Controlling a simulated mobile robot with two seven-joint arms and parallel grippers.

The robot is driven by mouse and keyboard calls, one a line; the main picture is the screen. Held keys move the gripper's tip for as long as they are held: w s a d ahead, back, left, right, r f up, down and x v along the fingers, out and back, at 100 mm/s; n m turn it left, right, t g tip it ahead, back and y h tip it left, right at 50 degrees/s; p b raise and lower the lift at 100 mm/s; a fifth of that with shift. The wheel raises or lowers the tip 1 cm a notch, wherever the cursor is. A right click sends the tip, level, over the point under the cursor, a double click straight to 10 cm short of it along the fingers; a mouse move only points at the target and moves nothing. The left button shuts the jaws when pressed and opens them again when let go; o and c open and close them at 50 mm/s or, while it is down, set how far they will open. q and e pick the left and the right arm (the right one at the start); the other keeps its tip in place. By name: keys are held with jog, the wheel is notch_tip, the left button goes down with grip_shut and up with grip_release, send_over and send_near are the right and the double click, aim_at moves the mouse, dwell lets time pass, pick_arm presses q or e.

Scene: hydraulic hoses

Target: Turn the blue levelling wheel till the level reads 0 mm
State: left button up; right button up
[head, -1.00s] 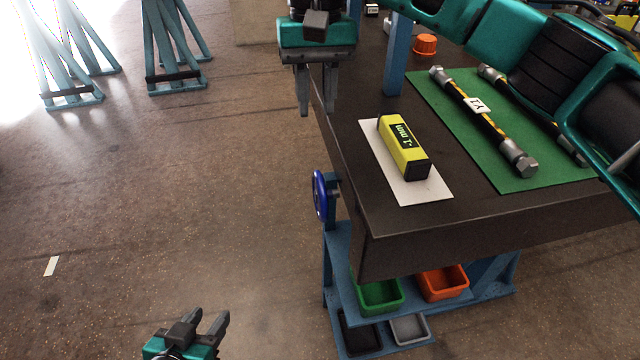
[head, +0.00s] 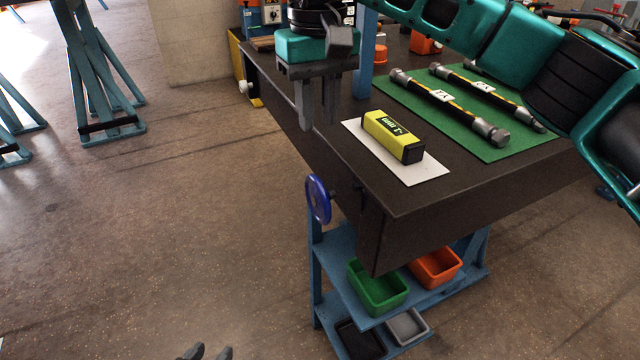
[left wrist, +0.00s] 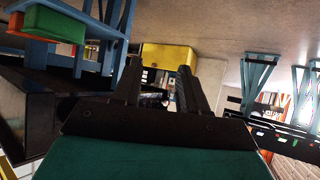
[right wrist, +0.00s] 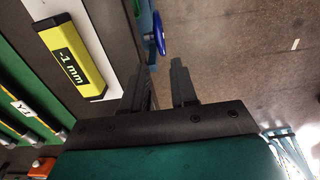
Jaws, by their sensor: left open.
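The blue levelling wheel (head: 318,199) is mounted at the near left corner of the dark workbench. It also shows in the right wrist view (right wrist: 156,34), ahead of the fingers. The yellow level (head: 393,136) lies on a white sheet on the bench top; its display reads -1 mm in the right wrist view (right wrist: 70,62). My right gripper (head: 318,122) is open and empty above the bench's left edge, apart from the wheel; its fingers show in its wrist view (right wrist: 162,88). My left gripper (head: 206,352) is open and empty, low over the floor; only its fingertips show in the head view.
Green (head: 378,290) and orange (head: 436,266) bins stand on the shelf below the wheel. A blue post (head: 365,60) rises from the bench.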

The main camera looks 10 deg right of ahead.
aim_at(318, 181)
notch_tip(318, 181, down, 12)
jog(key=b, duration=0.3)
jog(key=shift+r, duration=0.15)
pick_arm(q)
jog(key=shift+w+d+f+h, duration=0.15)
jog(key=shift+d+f+h, duration=0.15)
jog(key=shift+d+f, duration=0.25)
pick_arm(e)
jog(key=shift+f, duration=0.6)
pick_arm(q)
jog(key=shift+a+f, duration=0.1)
pick_arm(e)
jog(key=shift+c, duration=0.2)
pick_arm(q)
jog(key=shift+f, duration=0.1)
pick_arm(e)
grip_shut()
